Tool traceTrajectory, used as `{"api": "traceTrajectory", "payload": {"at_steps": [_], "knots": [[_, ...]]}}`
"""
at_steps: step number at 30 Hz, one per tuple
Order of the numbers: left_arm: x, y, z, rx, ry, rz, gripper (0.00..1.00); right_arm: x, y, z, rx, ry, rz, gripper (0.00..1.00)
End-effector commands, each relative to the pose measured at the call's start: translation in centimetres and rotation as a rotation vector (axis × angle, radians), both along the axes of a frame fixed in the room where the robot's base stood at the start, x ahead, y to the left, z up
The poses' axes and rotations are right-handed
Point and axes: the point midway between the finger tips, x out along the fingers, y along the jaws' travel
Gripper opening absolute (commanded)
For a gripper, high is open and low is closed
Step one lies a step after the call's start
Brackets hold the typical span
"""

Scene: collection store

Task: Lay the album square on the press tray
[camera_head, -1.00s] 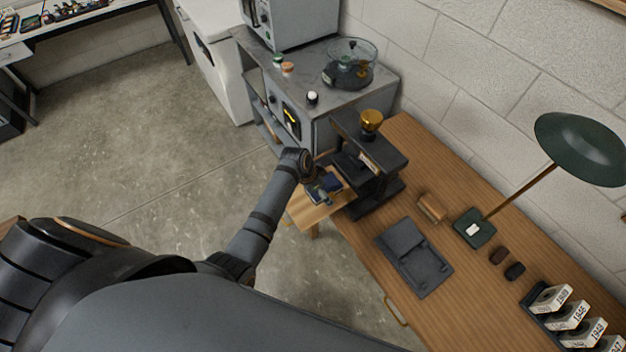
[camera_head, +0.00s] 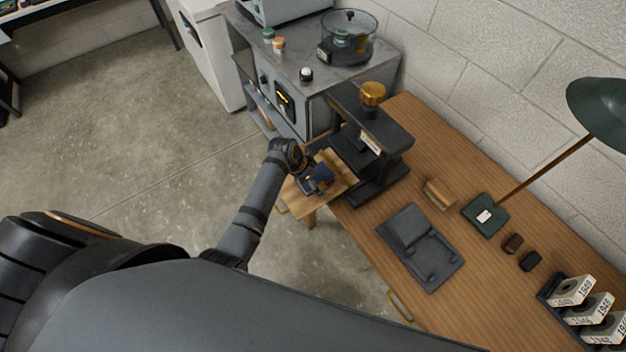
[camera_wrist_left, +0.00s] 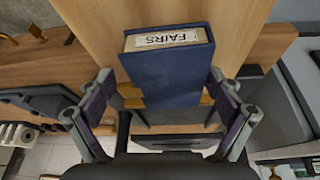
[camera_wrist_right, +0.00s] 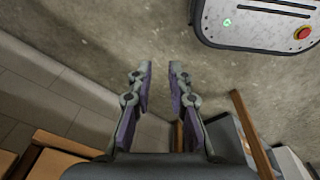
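The album (camera_head: 322,174) is a dark blue block on a pale wooden surface beside the black press (camera_head: 368,145), which has a brass knob. I cannot tell whether this wood (camera_head: 298,203) is the press tray itself. In the left wrist view the album (camera_wrist_left: 175,75) shows a white label reading FAIRS. My left gripper (camera_wrist_left: 165,105) is open, its fingers on either side of the album with small gaps showing. In the head view its fingertips are partly hidden at the album. My right gripper (camera_wrist_right: 160,80) is open and empty above the floor, outside the head view.
The wooden bench holds a dark grey moulded tray (camera_head: 420,247), a wooden brush-like block (camera_head: 438,194), a green lamp (camera_head: 485,214), two small dark pieces and numbered white boxes (camera_head: 572,291). A grey cabinet (camera_head: 300,95) stands behind the press.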

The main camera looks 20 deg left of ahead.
Motion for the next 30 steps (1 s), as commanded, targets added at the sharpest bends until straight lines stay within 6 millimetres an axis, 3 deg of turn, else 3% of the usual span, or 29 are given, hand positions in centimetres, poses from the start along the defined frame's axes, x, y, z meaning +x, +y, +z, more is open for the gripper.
{"api": "traceTrajectory", "payload": {"at_steps": [8,14,24,30], "knots": [[0.1,0.0,0.1,0.0,-0.001,0.0,1.0,-2.9,0.3,-0.2,0.003,0.043,-0.002,0.19],[0.0,0.3,0.9,0.001,-0.005,0.001,1.0,-2.7,0.2,-0.2,0.002,0.041,-0.002,0.19],[-1.9,2.4,7.9,0.003,-0.007,-0.001,1.0,-1.7,-0.3,-0.5,-0.004,0.025,0.001,0.19],[-2.7,3.1,10.7,0.0,-0.004,0.0,1.0,-1.8,-0.3,-0.7,-0.004,0.026,0.001,0.19]]}}
